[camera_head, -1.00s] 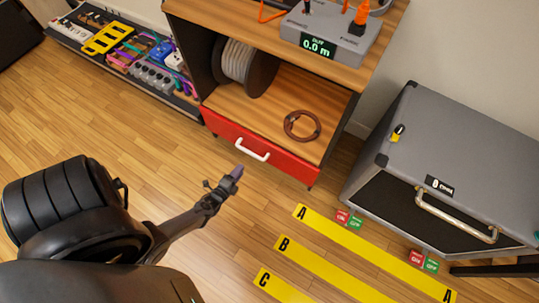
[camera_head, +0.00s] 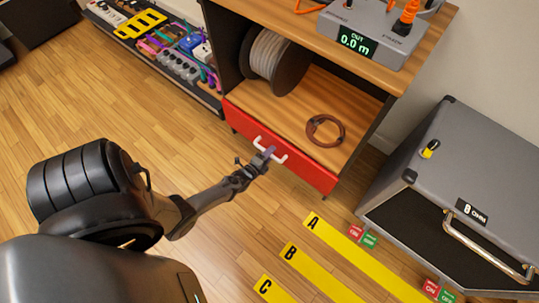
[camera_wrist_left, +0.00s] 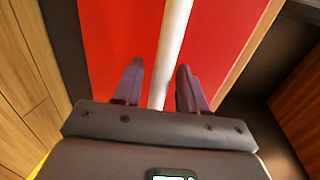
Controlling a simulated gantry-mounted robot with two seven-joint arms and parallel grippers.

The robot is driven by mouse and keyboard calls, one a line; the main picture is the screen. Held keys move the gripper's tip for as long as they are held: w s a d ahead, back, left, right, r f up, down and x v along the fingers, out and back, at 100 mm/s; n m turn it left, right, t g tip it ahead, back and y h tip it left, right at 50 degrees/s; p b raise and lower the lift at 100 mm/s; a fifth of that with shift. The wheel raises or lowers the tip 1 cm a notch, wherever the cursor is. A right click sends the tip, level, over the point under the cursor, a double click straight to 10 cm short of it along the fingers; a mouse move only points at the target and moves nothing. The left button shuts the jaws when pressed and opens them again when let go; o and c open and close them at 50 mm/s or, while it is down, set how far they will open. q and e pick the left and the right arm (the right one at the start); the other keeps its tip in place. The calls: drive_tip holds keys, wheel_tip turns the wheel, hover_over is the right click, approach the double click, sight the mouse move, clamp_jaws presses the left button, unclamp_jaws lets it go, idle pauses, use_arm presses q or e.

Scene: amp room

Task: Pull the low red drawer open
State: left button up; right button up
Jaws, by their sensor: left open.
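The low red drawer (camera_head: 308,166) is the bottom front of the wooden cabinet and looks shut. Its white bar handle (camera_head: 280,157) is on the drawer's front. My left gripper (camera_head: 268,154) is at the handle. In the left wrist view the red drawer front (camera_wrist_left: 110,40) fills the middle, and the white handle (camera_wrist_left: 172,45) runs between the two fingers of my left gripper (camera_wrist_left: 158,85). The fingers are apart, one on each side of the bar, and are not closed on it. My right gripper is not in view.
A brown cable coil (camera_head: 325,131) and a grey cable reel (camera_head: 273,62) sit on the shelf above the drawer. A grey amp cabinet (camera_head: 470,150) stands at right. Yellow lettered strips (camera_head: 345,248) lie on the floor. Floor in front of the drawer is clear.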

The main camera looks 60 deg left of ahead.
use_arm(q)
drive_tip(key=shift+a, duration=0.1)
clamp_jaws()
drive_tip(key=shift+s, duration=0.15)
drive_tip(key=f+p+v, duration=0.2)
drive_tip(key=v, duration=1)
drive_tip(key=s+f+p+v, duration=0.1)
drive_tip(key=f+p+v, duration=0.2)
drive_tip(key=v, duration=1)
drive_tip(key=shift+d, duration=0.35)
drive_tip(key=shift+s, duration=0.15)
unclamp_jaws()
